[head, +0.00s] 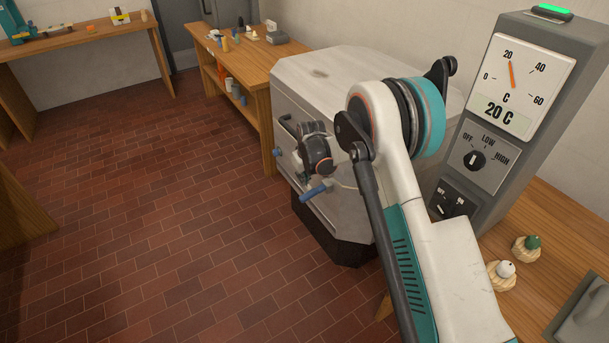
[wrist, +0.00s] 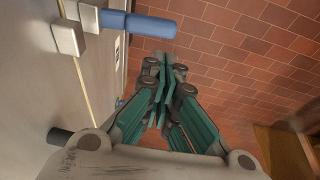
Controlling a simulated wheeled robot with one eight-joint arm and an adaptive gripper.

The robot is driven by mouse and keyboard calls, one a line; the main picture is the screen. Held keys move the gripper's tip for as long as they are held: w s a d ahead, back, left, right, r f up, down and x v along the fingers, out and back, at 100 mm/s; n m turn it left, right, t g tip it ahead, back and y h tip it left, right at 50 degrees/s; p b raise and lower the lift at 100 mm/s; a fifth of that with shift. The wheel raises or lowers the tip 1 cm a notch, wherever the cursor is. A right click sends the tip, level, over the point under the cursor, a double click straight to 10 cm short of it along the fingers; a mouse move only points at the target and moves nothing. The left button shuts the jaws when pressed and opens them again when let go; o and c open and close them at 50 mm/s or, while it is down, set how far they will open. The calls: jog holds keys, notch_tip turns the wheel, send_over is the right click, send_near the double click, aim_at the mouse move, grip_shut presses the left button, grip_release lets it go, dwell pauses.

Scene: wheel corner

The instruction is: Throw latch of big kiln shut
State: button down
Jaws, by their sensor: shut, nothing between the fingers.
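The big kiln (head: 340,85) is a grey, chamfered metal box in the middle of the head view. Its latch has a blue grip (head: 317,190) that sticks out from a metal bracket low on the front. In the wrist view the blue grip (wrist: 150,25) lies just beyond my fingertips, with pale metal blocks (wrist: 68,36) at its left. My gripper (wrist: 165,65) is shut and empty, beside the kiln's front and apart from the grip. In the head view my wrist hides the fingers and part of the kiln front.
A grey control box (head: 520,110) with a dial reading 20 C stands at the right. Two small knobs on wooden bases (head: 526,249) sit on the bench beside it. A dark handle (head: 286,124) is on the kiln front. The brick floor (head: 170,220) at left is clear.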

aim_at(304, 195)
jog(key=b+x, duration=0.1)
jog(key=x, duration=0.3)
jog(key=d+b+x, duration=0.1)
jog(key=x, duration=0.2)
jog(key=shift+s+f+b, duration=0.25)
jog(key=shift+s+b, duration=0.05)
